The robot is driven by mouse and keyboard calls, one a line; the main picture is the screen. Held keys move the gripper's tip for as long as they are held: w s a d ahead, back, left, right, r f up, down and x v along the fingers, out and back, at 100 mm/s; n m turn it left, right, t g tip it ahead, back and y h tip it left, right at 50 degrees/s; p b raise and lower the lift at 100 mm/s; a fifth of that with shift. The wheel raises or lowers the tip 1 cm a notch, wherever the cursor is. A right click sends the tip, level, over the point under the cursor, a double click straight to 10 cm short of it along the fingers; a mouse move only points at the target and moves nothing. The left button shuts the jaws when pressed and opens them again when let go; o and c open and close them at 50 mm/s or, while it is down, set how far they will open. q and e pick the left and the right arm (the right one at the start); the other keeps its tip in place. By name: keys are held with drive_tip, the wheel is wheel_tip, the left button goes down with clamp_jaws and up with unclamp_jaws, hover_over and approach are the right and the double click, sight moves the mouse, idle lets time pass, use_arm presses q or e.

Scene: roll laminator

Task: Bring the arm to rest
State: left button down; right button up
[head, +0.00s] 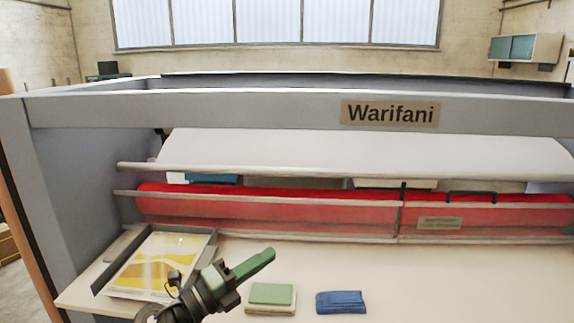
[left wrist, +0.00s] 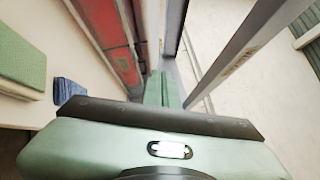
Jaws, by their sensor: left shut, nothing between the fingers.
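My left gripper (head: 262,257) shows low in the head view, above the front table, its green fingers pointing right and slightly up. The fingers are shut with nothing between them. In the left wrist view the closed green fingers (left wrist: 160,88) point away from the camera. My left arm crosses the lower right part of a grey tray. My right gripper is in neither view.
The laminator's grey frame (head: 240,108) spans the view, with a red roller (head: 290,208) behind bars.

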use_arm(q)
drive_tip(key=s+a+f+n+t+y, duration=0.2)
drive_tip(key=a+n+t+y, duration=0.3)
drive_tip(key=n, duration=0.5)
drive_tip(key=s+a+f+n+t+y, duration=0.1)
drive_tip(key=a+f+n+t+y, duration=0.1)
drive_tip(key=a+n+y, duration=0.55)
drive_tip(key=s+a+f+n+g+y, duration=0.4)
drive_tip(key=s+f+n+y, duration=0.15)
drive_tip(key=f+n, duration=0.35)
drive_tip(key=s+f+n+g+h, duration=0.1)
drive_tip(key=s+f+n+g, duration=0.1)
drive_tip(key=s+f+g, duration=0.8)
drive_tip(key=s+f+n+g+h, duration=0.15)
drive_tip(key=s+f, duration=0.45)
drive_tip(key=s, duration=0.9)
wheel_tip(320, 180, down, 28)
drive_tip(key=s+g+b, duration=0.2)
drive_tip(key=s+b, duration=0.1)
drive_tip(key=s+a+f+g+b, duration=0.1)
drive_tip(key=s+a+f+b, duration=0.1)
drive_tip(key=s+f, duration=1.4)
wheel_tip(320, 180, down, 3)
drive_tip(key=shift+s+f+m, duration=0.1)
drive_tip(key=shift+s+m, duration=0.2)
drive_tip(key=shift+s, duration=0.05)
